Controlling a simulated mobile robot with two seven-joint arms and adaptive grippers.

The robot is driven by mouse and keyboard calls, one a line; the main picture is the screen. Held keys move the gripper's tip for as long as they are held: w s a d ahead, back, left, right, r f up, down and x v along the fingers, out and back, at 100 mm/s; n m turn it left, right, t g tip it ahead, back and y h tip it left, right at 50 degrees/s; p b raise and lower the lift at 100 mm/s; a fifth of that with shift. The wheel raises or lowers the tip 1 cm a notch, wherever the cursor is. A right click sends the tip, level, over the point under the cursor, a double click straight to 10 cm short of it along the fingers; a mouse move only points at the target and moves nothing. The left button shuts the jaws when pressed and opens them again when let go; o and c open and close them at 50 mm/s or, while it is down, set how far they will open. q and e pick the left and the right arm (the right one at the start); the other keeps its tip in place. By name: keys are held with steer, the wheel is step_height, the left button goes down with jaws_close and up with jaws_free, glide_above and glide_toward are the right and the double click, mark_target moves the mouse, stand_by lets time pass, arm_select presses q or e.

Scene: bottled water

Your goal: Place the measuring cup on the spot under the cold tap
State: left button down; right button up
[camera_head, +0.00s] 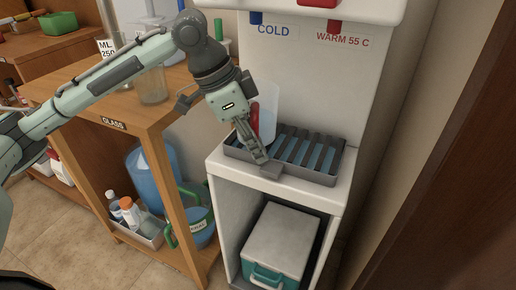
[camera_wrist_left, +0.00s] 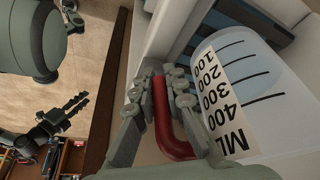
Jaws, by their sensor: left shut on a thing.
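The clear measuring cup (camera_head: 268,104) stands upright at the left part of the grey slotted drip tray (camera_head: 325,179), below the blue cold tap (camera_head: 256,18) in the picture. Its base is hidden, so I cannot tell whether it touches the tray. My left gripper (camera_head: 258,150) is shut on its red handle. The left wrist view shows the gripper (camera_wrist_left: 160,92) around the red handle (camera_wrist_left: 166,125) and the cup (camera_wrist_left: 245,85) with its ML scale facing the camera. My right gripper (camera_wrist_left: 75,108) shows small in that view, with its fingers apart and empty.
The red warm tap (camera_head: 334,26) is right of the cold tap on the white dispenser. A wooden shelf (camera_head: 150,110) marked GLASS stands left, with clear vessels (camera_head: 152,85) on top. A cooler box (camera_head: 280,243) sits below the tray. The tray's right part is free.

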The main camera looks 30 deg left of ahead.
stand_by(0.4)
arm_select(q)
steer(key=c, duration=1.9)
jaws_free()
steer(key=shift+f, duration=0.1)
steer(key=o, duration=0.3)
